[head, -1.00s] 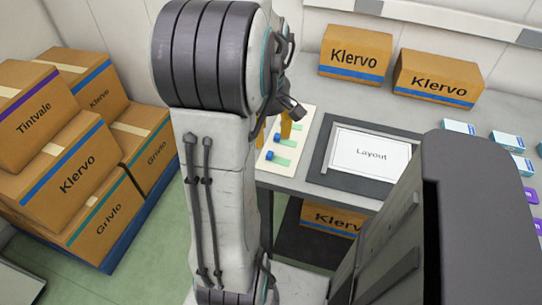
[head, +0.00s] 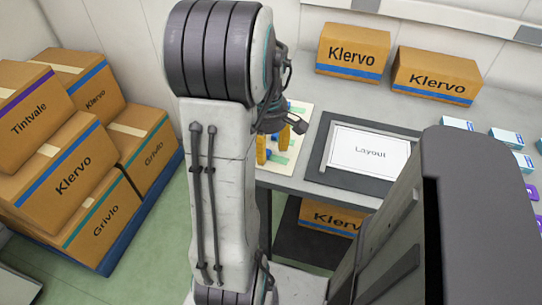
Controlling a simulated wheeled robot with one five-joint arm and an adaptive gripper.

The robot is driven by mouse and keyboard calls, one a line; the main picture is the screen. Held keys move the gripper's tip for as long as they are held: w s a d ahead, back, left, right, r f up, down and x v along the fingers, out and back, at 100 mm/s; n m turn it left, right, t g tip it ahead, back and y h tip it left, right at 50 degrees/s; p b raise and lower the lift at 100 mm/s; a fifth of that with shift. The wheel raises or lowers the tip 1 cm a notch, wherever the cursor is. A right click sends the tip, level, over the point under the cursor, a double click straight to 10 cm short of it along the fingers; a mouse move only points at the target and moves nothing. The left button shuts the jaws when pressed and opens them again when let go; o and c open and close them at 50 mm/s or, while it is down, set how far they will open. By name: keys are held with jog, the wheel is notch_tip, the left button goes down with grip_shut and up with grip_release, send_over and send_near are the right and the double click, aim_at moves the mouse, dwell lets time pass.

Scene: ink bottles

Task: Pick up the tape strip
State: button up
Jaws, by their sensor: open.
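Pale green strips lie on a cream board at the left end of the grey table. One green strip (head: 299,110) shows near the board's far edge and another green strip (head: 279,161) nearer the front. I cannot tell which is the tape strip. My gripper (head: 273,146) has yellow fingers, apart from each other, over the board (head: 302,124) among the strips. Nothing is seen held between them. Small blue pieces sit at the strips' left ends. My own arm hides the left part of the board, and the fingertips' height above it is unclear.
A dark mat (head: 315,168) with a white Layout sheet (head: 368,152) lies right of the board. Two Klervo boxes (head: 352,52) (head: 436,77) stand behind. Small blue-and-white cartons (head: 505,138) are at the right. Stacked boxes (head: 75,175) fill the left floor.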

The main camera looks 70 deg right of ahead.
jog(key=shift+f, duration=0.8)
jog(key=c, duration=0.8)
jog(key=shift+c, duration=0.2)
